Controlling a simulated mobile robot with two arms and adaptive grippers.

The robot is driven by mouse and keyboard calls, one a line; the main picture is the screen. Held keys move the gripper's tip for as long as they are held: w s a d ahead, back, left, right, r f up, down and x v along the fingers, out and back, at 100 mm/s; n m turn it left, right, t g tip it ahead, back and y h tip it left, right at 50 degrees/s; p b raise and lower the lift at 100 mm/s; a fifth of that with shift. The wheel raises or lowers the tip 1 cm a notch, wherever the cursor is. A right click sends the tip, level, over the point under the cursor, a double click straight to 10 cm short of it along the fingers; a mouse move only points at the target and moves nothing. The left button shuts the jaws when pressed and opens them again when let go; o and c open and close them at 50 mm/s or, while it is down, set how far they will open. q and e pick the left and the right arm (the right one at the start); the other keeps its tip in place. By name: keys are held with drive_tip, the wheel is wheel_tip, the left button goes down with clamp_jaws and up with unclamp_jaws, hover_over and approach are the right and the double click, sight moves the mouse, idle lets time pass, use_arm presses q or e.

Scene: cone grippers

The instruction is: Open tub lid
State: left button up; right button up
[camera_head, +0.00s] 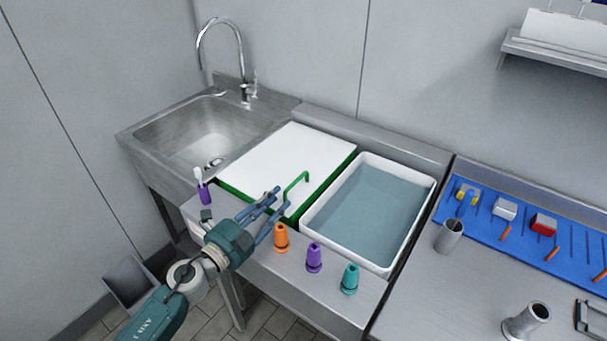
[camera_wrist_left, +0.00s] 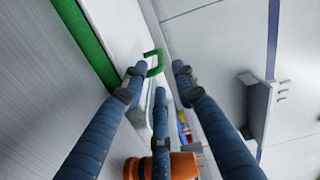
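A white lid (camera_head: 285,163) with green edges covers the left tub in the counter and lies flat. Its green bent handle (camera_head: 297,183) stands up near the right edge. My left gripper (camera_head: 277,207) is at the lid's front right part, close to the handle, with its blue fingers spread and empty. In the left wrist view the green handle (camera_wrist_left: 154,62) shows just past the fingertips (camera_wrist_left: 159,77); I cannot tell whether a finger touches it. My right gripper is in neither view.
An open white tub of water (camera_head: 378,212) is right of the lid. Orange (camera_head: 281,238), purple (camera_head: 314,258) and teal (camera_head: 349,279) cones stand on the front ledge near my left gripper. A purple cup with a brush (camera_head: 204,192) stands left, by the sink (camera_head: 205,135).

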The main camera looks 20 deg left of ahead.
sight(285, 190)
use_arm(q)
drive_tip(key=x, duration=0.4)
drive_tip(key=shift+w+r+p, duration=0.2)
drive_tip(key=shift+p, duration=0.15)
drive_tip(key=x, duration=0.4)
drive_tip(key=shift+w+d+f, duration=0.15)
drive_tip(key=shift+f, duration=0.05)
drive_tip(key=shift+w+d, duration=0.25)
drive_tip(key=shift+w, duration=0.4)
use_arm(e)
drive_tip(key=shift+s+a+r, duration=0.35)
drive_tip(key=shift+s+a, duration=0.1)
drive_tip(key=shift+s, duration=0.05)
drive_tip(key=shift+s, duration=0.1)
use_arm(q)
drive_tip(key=shift+c, duration=0.5)
clamp_jaws()
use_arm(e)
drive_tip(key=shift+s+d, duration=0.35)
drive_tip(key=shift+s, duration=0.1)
